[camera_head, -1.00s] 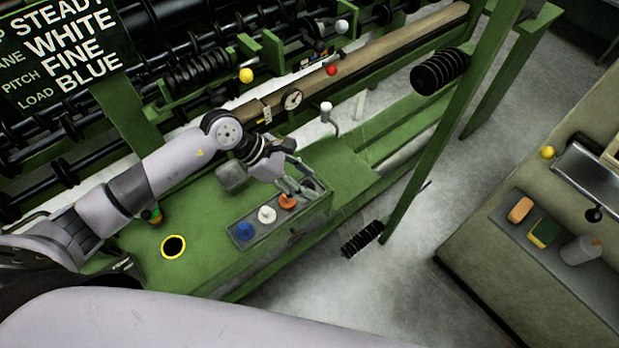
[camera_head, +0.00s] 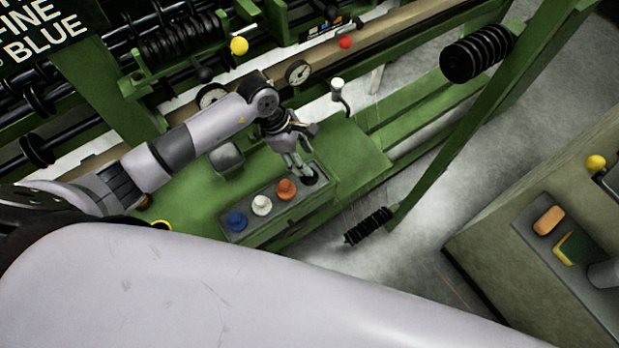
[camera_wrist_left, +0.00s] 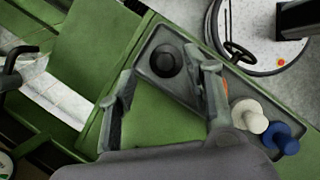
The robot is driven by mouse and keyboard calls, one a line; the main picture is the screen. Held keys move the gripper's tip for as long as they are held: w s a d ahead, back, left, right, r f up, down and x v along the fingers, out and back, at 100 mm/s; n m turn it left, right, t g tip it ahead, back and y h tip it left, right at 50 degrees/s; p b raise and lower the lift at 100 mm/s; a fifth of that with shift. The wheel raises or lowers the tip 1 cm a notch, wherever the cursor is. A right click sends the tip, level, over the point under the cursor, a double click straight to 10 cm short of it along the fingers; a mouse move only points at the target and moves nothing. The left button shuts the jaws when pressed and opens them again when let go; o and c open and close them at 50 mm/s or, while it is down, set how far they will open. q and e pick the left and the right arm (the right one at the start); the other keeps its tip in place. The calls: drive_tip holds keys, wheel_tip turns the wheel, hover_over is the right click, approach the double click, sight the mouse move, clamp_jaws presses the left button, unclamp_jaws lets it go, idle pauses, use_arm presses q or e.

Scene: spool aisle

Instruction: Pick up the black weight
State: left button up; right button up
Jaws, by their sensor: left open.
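The black weight (camera_head: 310,177) sits at the right end of a grey tray (camera_head: 277,214) on the green bench, partly behind my left gripper in the head view. In the left wrist view the black weight (camera_wrist_left: 166,60) shows as a round dark knob in the tray's end, just beyond the fingertips. My left gripper (camera_head: 298,168) points down over that end of the tray. Its fingers (camera_wrist_left: 160,84) are open with nothing between them. An orange weight (camera_head: 286,189), a white weight (camera_head: 262,205) and a blue weight (camera_head: 237,221) stand in the same tray. My right gripper is out of view.
A thin post with a white knob (camera_head: 337,84) stands behind the tray. A slanting green beam (camera_head: 483,125) rises at the right. A side bench (camera_head: 540,260) holds an orange block (camera_head: 548,220) and a yellow-green block (camera_head: 574,248).

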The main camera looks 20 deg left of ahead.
use_arm(q)
drive_tip(key=shift+d+f, duration=0.25)
drive_tip(key=shift+f, duration=0.3)
drive_tip(key=shift+s+f, duration=0.1)
drive_tip(key=shift+f, duration=0.1)
drive_tip(key=b+x, duration=0.2)
drive_tip(key=x, duration=0.1)
drive_tip(key=b+x, duration=0.1)
drive_tip(key=x, duration=0.1)
drive_tip(key=shift+s+a+f, duration=0.1)
drive_tip(key=shift+s+a, duration=0.05)
drive_tip(key=shift+a, duration=0.2)
drive_tip(key=c, duration=0.4)
drive_tip(key=shift+s, duration=0.1)
clamp_jaws()
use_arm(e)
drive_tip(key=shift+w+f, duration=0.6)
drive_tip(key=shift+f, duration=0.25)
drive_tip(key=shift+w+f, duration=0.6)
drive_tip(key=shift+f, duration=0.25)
